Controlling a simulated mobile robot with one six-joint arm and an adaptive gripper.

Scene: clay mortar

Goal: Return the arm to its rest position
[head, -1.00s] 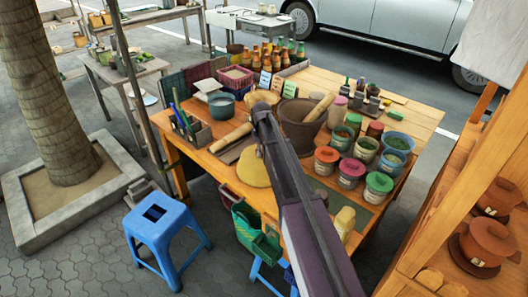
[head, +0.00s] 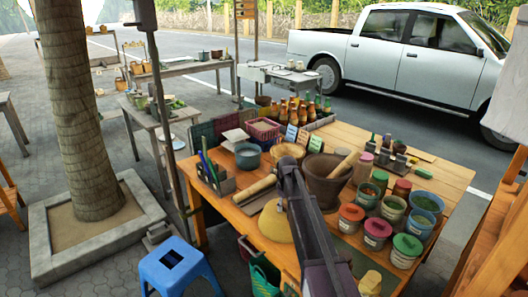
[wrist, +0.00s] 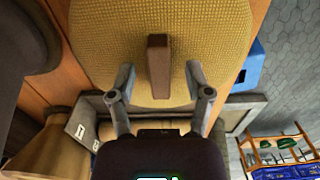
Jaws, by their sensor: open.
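My gripper (wrist: 159,80) is open in the wrist view, with its two fingers spread. A brown block-like handle (wrist: 158,65) stands between the fingers, with visible gaps on both sides. The handle is on a yellow woven cover (wrist: 100,45), which also shows as a pale yellow dome (head: 274,222) on the table in the head view. My arm reaches over the table beside this dome. My gripper cannot be made out in the head view. The clay mortar (head: 322,190) stands right of the arm's end, with a wooden pestle (head: 346,163) leaning in it.
The wooden table (head: 437,176) is crowded with lidded jars (head: 376,232), bottles (head: 297,113), a crate (head: 262,131) and a utensil holder (head: 216,181). A blue stool (head: 173,265) stands at front left. A wooden shelf (head: 490,235) stands at right.

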